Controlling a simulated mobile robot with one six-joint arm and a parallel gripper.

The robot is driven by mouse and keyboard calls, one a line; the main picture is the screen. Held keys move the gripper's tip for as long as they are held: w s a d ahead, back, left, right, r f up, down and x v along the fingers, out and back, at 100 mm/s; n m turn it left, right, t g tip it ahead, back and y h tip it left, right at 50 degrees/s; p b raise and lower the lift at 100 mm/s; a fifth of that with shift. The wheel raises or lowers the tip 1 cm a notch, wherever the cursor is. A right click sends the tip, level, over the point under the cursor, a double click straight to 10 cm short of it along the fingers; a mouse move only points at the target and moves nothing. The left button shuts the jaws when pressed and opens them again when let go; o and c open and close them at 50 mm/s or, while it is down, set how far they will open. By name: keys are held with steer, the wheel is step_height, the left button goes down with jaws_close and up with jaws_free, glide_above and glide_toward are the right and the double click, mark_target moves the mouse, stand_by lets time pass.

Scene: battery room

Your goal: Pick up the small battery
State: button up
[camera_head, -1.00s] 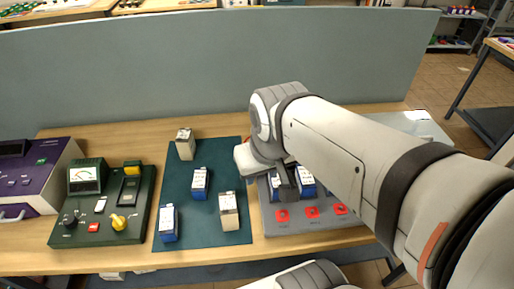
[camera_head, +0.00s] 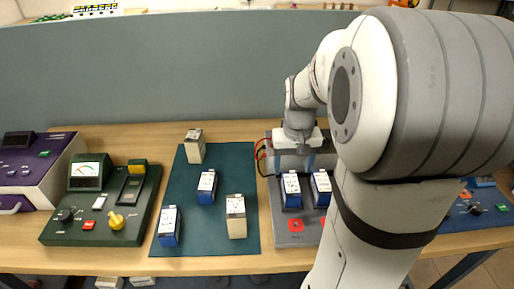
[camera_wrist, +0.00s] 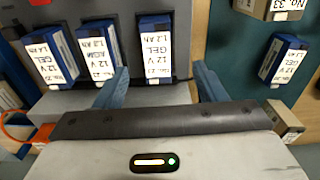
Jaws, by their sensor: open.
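Several small batteries show in the head view. On the dark green mat (camera_head: 185,232) stand a front-left blue battery (camera_head: 168,232), a middle blue battery (camera_head: 206,187), a front beige battery (camera_head: 236,221) and a back beige battery (camera_head: 195,149). A grey charger (camera_head: 277,217) on the right holds blue batteries with white labels (camera_head: 291,192), (camera_head: 321,189). I cannot tell which one counts as the small battery. My gripper (camera_head: 302,160) is open and empty behind the charger's batteries. In the wrist view its fingers (camera_wrist: 161,84) lie either side of a blue battery marked GEL (camera_wrist: 154,62), apart from it.
A green tester with a dial (camera_head: 117,222) and a purple unit (camera_head: 42,178) stand left of the mat. A grey partition (camera_head: 180,75) rises behind the table. Red and black cables (camera_head: 260,158) lie near the charger. Another panel with knobs (camera_head: 475,215) is at the right.

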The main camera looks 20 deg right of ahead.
mark_target(292, 183)
steer(key=shift+w+d+f, duration=0.2)
steer(key=shift+d+f, duration=0.15)
steer(key=shift+f, duration=0.2)
steer(key=shift+w+d+f, duration=0.2)
steer(key=shift+d+f, duration=0.15)
steer(key=shift+f, duration=0.2)
steer(key=f, duration=0.7)
steer(key=shift+w+a+f, duration=0.1)
steer(key=shift+a+f, duration=0.05)
steer(key=shift+a, duration=0.15)
steer(key=shift+c, duration=0.6)
jaws_close()
